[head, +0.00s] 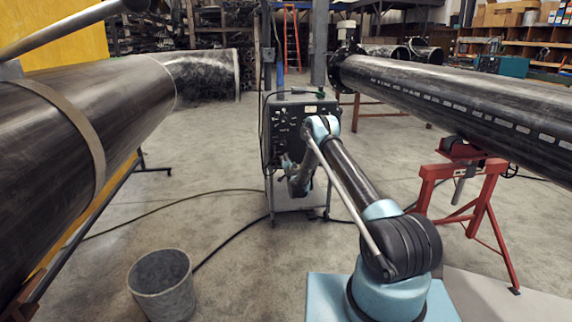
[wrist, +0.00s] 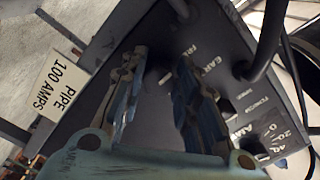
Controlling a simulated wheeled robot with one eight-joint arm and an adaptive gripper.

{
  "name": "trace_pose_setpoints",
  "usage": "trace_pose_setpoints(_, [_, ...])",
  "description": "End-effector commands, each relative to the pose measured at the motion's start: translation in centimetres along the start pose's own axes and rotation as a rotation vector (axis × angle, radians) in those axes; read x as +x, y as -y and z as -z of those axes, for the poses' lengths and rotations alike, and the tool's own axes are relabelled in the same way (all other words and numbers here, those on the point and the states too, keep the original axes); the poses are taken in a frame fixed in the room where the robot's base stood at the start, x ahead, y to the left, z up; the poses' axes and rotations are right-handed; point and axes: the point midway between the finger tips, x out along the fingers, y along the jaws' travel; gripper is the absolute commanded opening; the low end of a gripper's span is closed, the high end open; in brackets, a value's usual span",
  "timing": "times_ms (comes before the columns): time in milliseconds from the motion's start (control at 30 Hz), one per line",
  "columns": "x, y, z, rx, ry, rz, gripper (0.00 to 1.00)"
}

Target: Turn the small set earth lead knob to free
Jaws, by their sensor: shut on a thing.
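The small set (head: 284,112), a dark box with a black control panel, stands on the floor in the middle of the head view. My gripper (wrist: 160,73) is at its panel in the wrist view, one finger on each side of a small knob. The lettering beside the right finger reads like EARTH and FREE, partly covered. The earth lead knob is mostly hidden between the fingers, so its pointer setting cannot be read.
A tag (wrist: 61,88) reading PIPE 100 AMPS and an AMPS dial (wrist: 272,135) flank the gripper. Thick leads cross the panel's top. Large pipes lie left (head: 130,90) and right (head: 450,95). A bucket (head: 162,287) stands front left; cables cross the floor.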

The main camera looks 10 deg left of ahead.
Motion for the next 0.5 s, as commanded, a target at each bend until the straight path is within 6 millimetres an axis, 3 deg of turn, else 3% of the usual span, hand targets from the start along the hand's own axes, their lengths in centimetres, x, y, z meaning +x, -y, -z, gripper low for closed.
trace_pose_setpoints(167, [-0.05, 0.00, -0.29, 0.001, 0.003, 0.002, 0.05])
trace_pose_setpoints(200, [-0.04, 0.00, -0.29, 0.001, 0.003, 0.002, 0.35])
trace_pose_setpoints(267, [-0.04, 0.00, -0.26, 0.001, 0.003, 0.002, 0.49])
trace_pose_setpoints(500, [-0.02, 0.03, -0.11, 0.001, 0.001, 0.001, 0.49])
